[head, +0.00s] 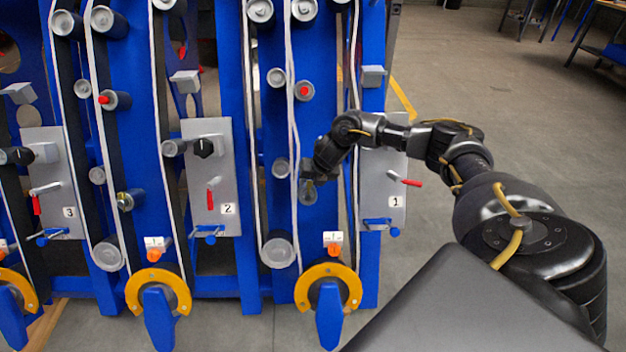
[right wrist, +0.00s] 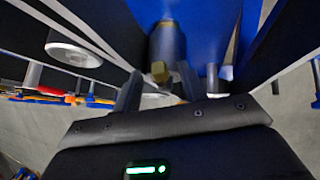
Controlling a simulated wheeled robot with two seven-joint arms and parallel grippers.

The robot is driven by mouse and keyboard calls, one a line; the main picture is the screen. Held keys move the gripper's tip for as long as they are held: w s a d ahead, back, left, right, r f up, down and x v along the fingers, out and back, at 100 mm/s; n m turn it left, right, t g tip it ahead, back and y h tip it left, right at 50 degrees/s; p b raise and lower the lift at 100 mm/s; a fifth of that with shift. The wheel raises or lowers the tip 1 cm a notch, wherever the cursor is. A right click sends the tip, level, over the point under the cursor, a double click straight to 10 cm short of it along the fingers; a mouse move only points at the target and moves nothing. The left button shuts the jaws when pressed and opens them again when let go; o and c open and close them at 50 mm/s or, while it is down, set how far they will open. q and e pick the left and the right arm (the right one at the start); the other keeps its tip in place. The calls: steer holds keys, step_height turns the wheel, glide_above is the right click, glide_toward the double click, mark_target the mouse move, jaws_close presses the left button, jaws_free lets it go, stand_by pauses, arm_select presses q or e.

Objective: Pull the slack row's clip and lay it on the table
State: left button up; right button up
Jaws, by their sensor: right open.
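The blue machine frame (head: 232,150) carries rows of white belts and grey rollers, with panels numbered 3, 2 and 1. My right gripper (head: 308,188) is at the row nearest panel 1. In the right wrist view my open right gripper (right wrist: 158,90) has its fingers towards a grey cylinder with a brass-coloured end piece (right wrist: 160,72); I cannot tell whether they touch it. A similar yellowish end piece (head: 124,201) shows on a roller near panel 2. I cannot make out for sure which piece is the clip or which belt is slack. My left gripper is not in view.
Panel 1 (head: 372,205) has a red-handled lever (head: 411,182) and stands beside my right forearm. An orange-yellow ring (head: 299,290) with a blue lever sits below. Tables (head: 612,8) stand far back at the right. The grey floor between is clear.

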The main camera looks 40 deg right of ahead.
steer(key=shift+c, duration=0.4)
jaws_close()
steer(key=shift+w+d+r+p, duration=0.25)
steer(key=shift+w+r+p, duration=0.15)
steer(key=shift+r, duration=0.35)
steer(key=shift+w+d+r+p, duration=0.3)
steer(key=shift+r+p, duration=0.2)
steer(key=shift+r, duration=0.3)
steer(key=shift+w+d+r+p, duration=0.3)
steer(key=shift+r+p, duration=0.15)
steer(key=shift+r, duration=0.3)
steer(key=shift+a, duration=0.1)
